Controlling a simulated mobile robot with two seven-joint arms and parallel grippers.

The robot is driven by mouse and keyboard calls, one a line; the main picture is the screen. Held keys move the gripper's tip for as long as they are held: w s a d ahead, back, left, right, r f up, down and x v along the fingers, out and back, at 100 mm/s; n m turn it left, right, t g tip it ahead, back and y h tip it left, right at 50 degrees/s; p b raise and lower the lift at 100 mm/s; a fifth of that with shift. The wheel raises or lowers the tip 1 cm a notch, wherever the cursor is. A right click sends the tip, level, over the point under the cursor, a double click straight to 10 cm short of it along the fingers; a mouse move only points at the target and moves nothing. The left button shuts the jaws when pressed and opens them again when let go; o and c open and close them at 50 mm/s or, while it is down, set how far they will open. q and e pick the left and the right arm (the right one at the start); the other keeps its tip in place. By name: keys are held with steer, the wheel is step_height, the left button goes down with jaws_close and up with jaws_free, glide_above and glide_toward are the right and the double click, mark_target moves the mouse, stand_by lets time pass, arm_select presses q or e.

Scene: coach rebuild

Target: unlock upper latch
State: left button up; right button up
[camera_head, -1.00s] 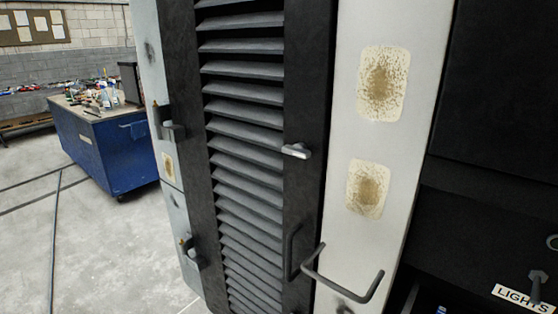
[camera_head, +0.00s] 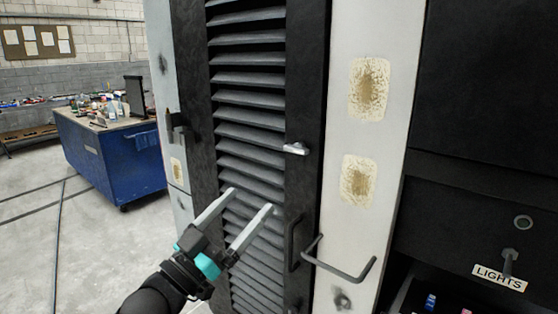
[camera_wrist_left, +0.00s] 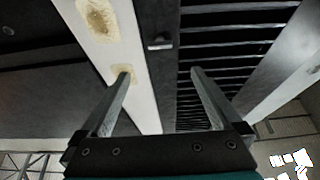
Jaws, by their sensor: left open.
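The upper latch (camera_head: 296,148) is a small light-metal handle on the right black stile of the louvred door (camera_head: 250,106). My right gripper is not in view.
A dark door handle (camera_head: 293,245) and a bar handle (camera_head: 340,270) stick out below the latch. A white post (camera_head: 350,220) stands right of the door. A dark panel with a LIGHTS switch (camera_head: 508,262) is at the right. A blue workbench (camera_head: 112,158) stands at the left, with open floor before it.

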mark_target(294, 152)
arm_select(q)
steer(key=p+x, duration=0.1)
steer(key=x, duration=1.4)
steer(key=shift+w+d, duration=0.1)
steer(key=shift+d, duration=0.05)
steer(key=c, duration=1.4)
